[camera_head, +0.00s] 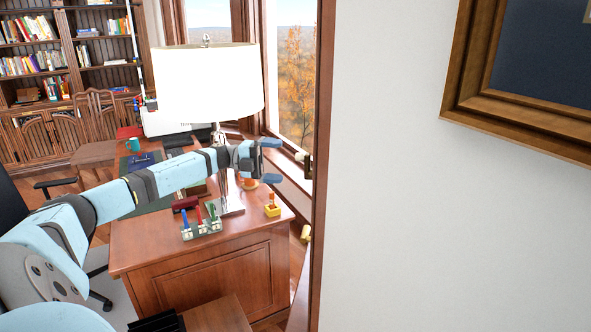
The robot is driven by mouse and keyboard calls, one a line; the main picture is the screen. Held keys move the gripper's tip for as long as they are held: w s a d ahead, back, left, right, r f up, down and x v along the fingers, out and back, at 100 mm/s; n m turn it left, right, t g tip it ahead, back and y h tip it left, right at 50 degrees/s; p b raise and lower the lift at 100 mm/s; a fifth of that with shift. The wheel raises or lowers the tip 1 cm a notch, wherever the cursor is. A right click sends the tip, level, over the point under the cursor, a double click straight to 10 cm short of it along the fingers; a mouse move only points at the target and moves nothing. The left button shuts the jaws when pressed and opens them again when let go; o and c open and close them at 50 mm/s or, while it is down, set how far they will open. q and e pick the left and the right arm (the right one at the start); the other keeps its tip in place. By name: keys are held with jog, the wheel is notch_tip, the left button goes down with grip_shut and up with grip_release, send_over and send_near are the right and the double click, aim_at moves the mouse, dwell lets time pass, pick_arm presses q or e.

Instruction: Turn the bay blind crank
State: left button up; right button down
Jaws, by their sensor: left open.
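My left gripper (275,160) is open and empty, its two blue fingers pointing right toward the window side. Just right of its fingertips, a small dark fitting with a pale knob (301,157) sits at the window frame's edge; it may be part of the blind crank. Lower down, a pale yellow handle-like piece (306,233) shows beside the same dark wood edge. I cannot tell which of these is the crank's handle. The gripper appears apart from both. The wall edge partly hides this area. My right gripper is out of view.
A wooden desk (215,275) stands below my left arm, bearing a white-shaded lamp (208,85), a rack with coloured handles (201,229) and a small yellow box (272,210). A white wall (400,220) with a framed picture (470,110) fills the right. Bookshelves (60,60) stand at back left.

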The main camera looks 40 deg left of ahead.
pick_arm(q)
jog(key=v, duration=0.4)
jog(key=shift+s+a+b, duration=0.15)
jog(key=shift+a+b, duration=0.1)
jog(key=shift+b, duration=0.1)
dwell(0.4)
